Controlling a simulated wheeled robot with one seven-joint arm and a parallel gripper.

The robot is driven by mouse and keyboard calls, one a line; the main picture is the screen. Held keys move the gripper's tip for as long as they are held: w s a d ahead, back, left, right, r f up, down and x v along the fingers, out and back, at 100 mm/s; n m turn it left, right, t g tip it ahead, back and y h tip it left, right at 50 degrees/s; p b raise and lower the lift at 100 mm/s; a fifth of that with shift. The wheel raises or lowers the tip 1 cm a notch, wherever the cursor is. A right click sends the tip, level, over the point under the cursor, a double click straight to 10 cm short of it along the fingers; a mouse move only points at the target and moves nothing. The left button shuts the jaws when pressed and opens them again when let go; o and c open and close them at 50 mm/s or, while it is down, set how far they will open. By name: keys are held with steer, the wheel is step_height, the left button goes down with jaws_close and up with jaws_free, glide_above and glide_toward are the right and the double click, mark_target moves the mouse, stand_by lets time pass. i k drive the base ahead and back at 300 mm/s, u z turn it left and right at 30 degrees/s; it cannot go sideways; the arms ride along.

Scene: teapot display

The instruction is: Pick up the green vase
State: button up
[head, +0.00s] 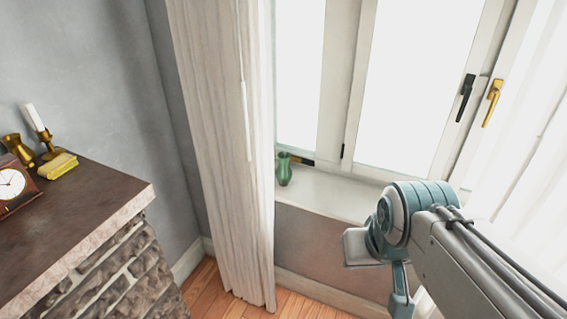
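A small green vase (284,170) stands upright on the white window sill (325,192), at its left end beside the curtain. A dark object lies close behind it on the sill and is too small to make out. My arm reaches in from the lower right, and its end is to the right of the vase and nearer to me, well apart from it. The fingertips of my gripper do not show clearly; a blue-grey link of my arm hides that part or it is out of frame.
A white curtain (222,130) hangs just left of the vase. The window (415,90) is behind the sill. Some wooden floor (205,290) is clear.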

mark_target(284, 174)
steer(key=z, duration=0.05)
steer(key=i, duration=0.8)
steer(key=u, duration=0.45)
steer(key=i, duration=0.75)
steer(key=u, duration=0.5)
